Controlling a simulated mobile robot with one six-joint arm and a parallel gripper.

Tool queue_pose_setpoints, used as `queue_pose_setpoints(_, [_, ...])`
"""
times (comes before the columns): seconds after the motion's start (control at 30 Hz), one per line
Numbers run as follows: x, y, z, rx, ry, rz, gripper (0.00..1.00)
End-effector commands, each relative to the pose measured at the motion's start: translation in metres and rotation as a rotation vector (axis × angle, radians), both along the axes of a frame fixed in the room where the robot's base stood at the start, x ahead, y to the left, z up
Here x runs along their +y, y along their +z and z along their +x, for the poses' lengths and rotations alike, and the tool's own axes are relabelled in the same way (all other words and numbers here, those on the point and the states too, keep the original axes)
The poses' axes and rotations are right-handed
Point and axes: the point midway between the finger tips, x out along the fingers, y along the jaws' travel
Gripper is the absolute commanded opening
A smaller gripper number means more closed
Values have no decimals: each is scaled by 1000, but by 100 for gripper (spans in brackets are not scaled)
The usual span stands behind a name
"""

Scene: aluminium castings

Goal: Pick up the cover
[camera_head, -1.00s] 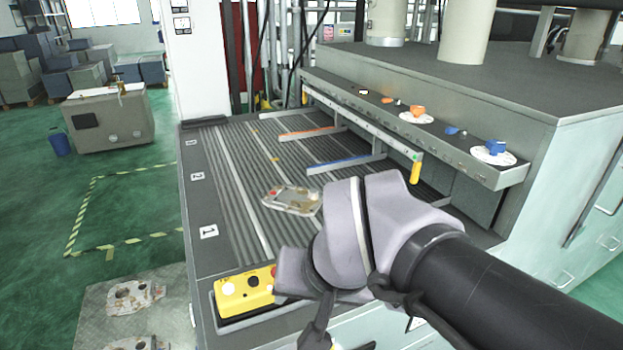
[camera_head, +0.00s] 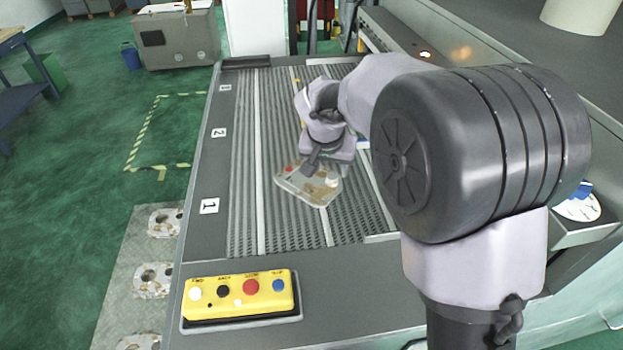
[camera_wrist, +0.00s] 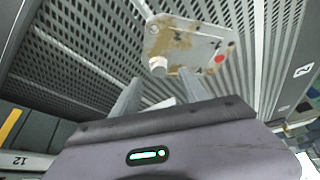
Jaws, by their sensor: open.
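The cover (camera_head: 308,186) is a flat, pale metal casting with brown stains and a red dot, lying on the ribbed belt in lane 1. My gripper (camera_head: 313,163) is above its far edge and hides part of it. In the wrist view, the cover (camera_wrist: 190,45) lies beyond the fingertips, with a raised round boss towards me and the red dot at right. My gripper (camera_wrist: 161,74) is open, with nothing between its fingers. I cannot tell whether the fingertips touch the cover.
A yellow button box (camera_head: 240,293) stands at the belt's near end. Several stained castings (camera_head: 154,279) lie on a metal plate on the floor at left. The large machine (camera_head: 500,35) bounds the belt on the right. The belt left of the cover is clear.

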Motion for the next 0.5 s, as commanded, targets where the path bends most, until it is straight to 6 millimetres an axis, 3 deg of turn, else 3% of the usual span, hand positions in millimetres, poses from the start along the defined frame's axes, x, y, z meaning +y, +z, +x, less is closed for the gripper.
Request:
queue_pose_setpoints(0.3, [-5, -48, 19, 2, 0, -1, 52])
queue_pose_setpoints(0.5, [-5, -47, 20, 0, 0, 1, 52])
